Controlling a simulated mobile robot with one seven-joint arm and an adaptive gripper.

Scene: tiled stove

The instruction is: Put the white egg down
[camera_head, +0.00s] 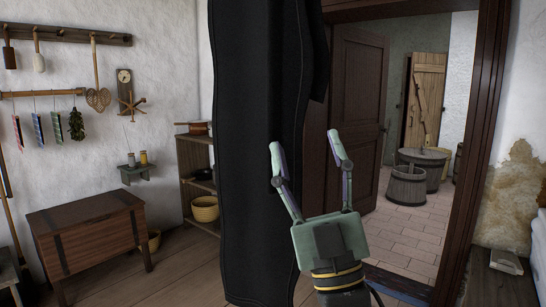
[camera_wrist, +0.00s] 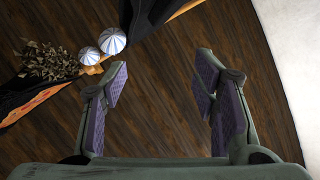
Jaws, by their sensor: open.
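My gripper (camera_head: 308,146) is raised in front of a dark hanging cloth and a doorway, with its two fingers spread apart. In the wrist view, my gripper (camera_wrist: 161,76) is open with nothing between its fingers, over dark wooden planks. I cannot identify a white egg in either view. Two pale, striped rounded things, a larger one (camera_wrist: 112,40) and a smaller one (camera_wrist: 88,57), lie beyond the left finger, apart from it. I cannot tell what they are.
A black hanging cloth (camera_head: 255,120) fills the middle of the head view. A wooden chest (camera_head: 92,232) and shelf (camera_head: 196,160) stand left. An open door (camera_head: 357,115) and wooden tubs (camera_head: 407,186) are right. A white curved surface (camera_wrist: 292,50) edges the wrist view.

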